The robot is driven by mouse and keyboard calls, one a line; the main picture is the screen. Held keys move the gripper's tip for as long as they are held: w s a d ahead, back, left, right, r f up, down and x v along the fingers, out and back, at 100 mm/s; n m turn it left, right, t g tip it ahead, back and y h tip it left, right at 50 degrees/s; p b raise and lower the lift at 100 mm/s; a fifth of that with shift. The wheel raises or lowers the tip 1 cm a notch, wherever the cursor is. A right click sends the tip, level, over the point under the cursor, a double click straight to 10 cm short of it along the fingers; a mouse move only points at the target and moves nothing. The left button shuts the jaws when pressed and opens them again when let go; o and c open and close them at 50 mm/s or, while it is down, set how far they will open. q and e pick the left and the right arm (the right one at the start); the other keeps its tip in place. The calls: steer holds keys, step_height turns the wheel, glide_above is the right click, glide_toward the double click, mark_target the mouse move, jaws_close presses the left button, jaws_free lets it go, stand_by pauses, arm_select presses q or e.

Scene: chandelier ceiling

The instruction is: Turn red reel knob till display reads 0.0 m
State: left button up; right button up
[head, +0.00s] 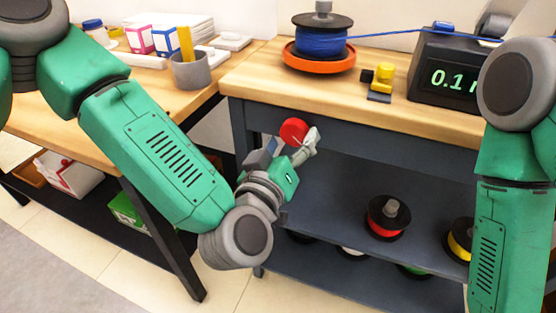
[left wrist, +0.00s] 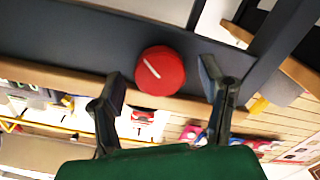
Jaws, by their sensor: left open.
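The red knob (head: 294,132) is on the front of the grey bench, below the wooden top. In the left wrist view the knob (left wrist: 160,70) is a red disc with a white line slanting from upper left to lower right. My left gripper (head: 308,143) is at the knob in the head view. In the wrist view its open fingers (left wrist: 164,83) stand on either side of the knob, apart from it. The display (head: 452,82) shows green "0.1" and part of a letter; my right arm hides the rest. My right gripper is out of view.
A blue cable reel (head: 321,38) sits on an orange base on the bench, its blue line running right to the display box. A small yellow and black device (head: 381,80) lies nearby. Spools, including a red one (head: 387,218), stand on the shelf below. A grey cup (head: 190,70) is on the left table.

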arm_select(q)
steer(key=v, duration=0.9)
steer(key=shift+s+a, duration=0.15)
steer(key=shift+s, duration=0.2)
